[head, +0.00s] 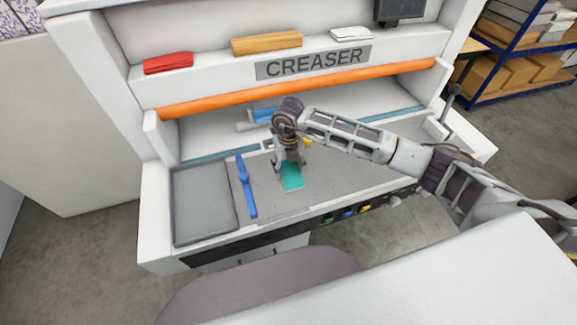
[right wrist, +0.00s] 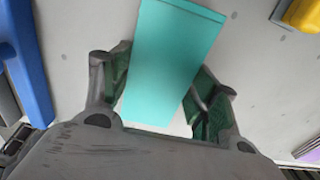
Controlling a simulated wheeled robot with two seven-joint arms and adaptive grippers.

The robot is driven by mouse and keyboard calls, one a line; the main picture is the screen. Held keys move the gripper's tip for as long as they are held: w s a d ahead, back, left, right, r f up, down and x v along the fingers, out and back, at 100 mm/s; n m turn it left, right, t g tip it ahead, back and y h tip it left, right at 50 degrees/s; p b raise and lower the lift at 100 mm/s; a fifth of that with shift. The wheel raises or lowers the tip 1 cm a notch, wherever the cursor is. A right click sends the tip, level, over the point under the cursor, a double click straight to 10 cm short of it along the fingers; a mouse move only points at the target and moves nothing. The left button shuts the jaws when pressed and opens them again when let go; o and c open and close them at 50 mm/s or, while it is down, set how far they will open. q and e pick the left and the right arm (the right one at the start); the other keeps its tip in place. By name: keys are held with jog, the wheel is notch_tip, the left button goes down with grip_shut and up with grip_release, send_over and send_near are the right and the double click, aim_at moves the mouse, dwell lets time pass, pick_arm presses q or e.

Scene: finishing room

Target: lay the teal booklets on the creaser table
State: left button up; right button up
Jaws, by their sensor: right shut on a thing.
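A teal booklet (head: 291,178) is at the middle of the grey creaser table (head: 345,178). My right gripper (head: 289,164) is shut on it from above. In the right wrist view the booklet (right wrist: 172,60) runs between the two fingers (right wrist: 160,95) and is flat and slightly tilted in the picture. The booklet is low over the table; I cannot tell whether it touches the surface. No other teal booklet shows. My left gripper is not in view.
A blue bar tool (head: 246,186) lies left of the booklet, beside a grey tray (head: 203,204). Blue objects (head: 263,115) lie behind my gripper under the orange roller (head: 300,88). A yellow object (head: 307,141) is close to my gripper. The table's right part is clear.

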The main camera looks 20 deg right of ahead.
aim_at(288, 169)
jog(key=shift+f, duration=0.2)
jog(key=o, duration=1.1)
jog(key=shift+r, duration=0.25)
notch_tip(288, 169, up, 12)
jog(key=shift+f+b, duration=0.1)
jog(key=shift+b, duration=0.8)
